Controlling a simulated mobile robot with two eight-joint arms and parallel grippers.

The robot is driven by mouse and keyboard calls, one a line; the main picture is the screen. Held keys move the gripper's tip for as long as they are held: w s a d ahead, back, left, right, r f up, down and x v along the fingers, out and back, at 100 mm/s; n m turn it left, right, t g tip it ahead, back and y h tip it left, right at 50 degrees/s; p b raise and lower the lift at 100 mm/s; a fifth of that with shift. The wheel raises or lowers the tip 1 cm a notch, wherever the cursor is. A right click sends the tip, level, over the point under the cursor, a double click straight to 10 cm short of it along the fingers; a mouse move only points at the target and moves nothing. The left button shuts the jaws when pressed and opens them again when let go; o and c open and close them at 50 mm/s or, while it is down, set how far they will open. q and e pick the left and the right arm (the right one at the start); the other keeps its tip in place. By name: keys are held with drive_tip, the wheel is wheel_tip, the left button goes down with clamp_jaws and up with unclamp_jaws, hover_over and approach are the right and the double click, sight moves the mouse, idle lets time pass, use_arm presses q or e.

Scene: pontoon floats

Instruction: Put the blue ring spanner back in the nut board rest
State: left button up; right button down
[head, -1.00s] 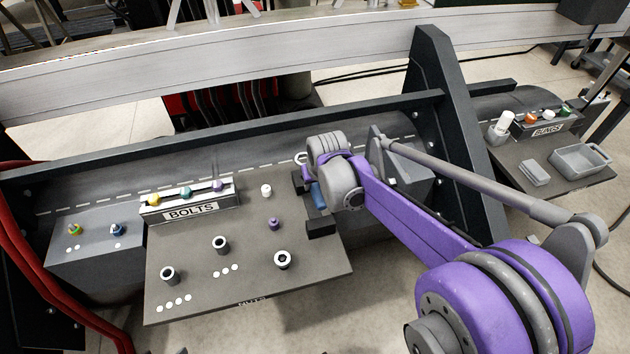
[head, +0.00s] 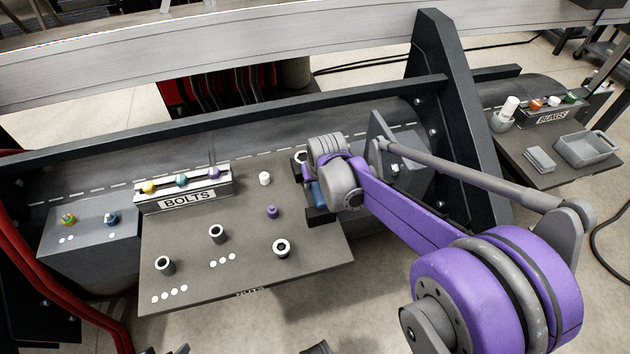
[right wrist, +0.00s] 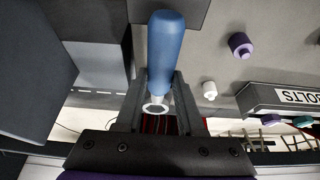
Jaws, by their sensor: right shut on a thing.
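The blue ring spanner (head: 318,192) is by the right edge of the nut board (head: 200,275). Its blue handle (right wrist: 166,45) and pale ring end (right wrist: 155,107) show in the right wrist view, between my fingers. My right gripper (right wrist: 158,90) is shut on the spanner. In the head view my right gripper (head: 314,180) is partly hidden by its own wrist. The nut board rest shows as a dark near block (head: 321,217) and a far dark part beside the spanner. I cannot tell whether the spanner touches the rest. My left gripper is not in view.
Black-collared posts (head: 217,234), a purple nut (head: 272,212) and a white nut (head: 264,178) stand on the board. The BOLTS rack (head: 185,200) is behind it. A BUNGS rack and grey tray (head: 585,158) are farther right.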

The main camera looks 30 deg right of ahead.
drive_tip(key=shift+f+b, duration=0.5)
drive_tip(key=shift+f, duration=0.35)
idle(0.5)
drive_tip(key=shift+c, duration=2.2)
unclamp_jaws()
drive_tip(key=shift+r, duration=0.1)
drive_tip(key=p+v, duration=0.2)
drive_tip(key=v, duration=0.8)
drive_tip(key=shift+s+r, duration=0.25)
drive_tip(key=shift+r, duration=0.1)
drive_tip(key=s+a+r+n+p, duration=0.1)
drive_tip(key=s+a+p, duration=0.3)
drive_tip(key=s, duration=0.4)
drive_tip(key=s+a+r+n+t+y+p, duration=0.1)
drive_tip(key=s+a+r+p, duration=0.2)
drive_tip(key=s, duration=0.6)
drive_tip(key=a+p, duration=0.2)
drive_tip(key=p, duration=0.1)
drive_tip(key=shift+a+n, duration=0.2)
drive_tip(key=shift+n, duration=0.2)
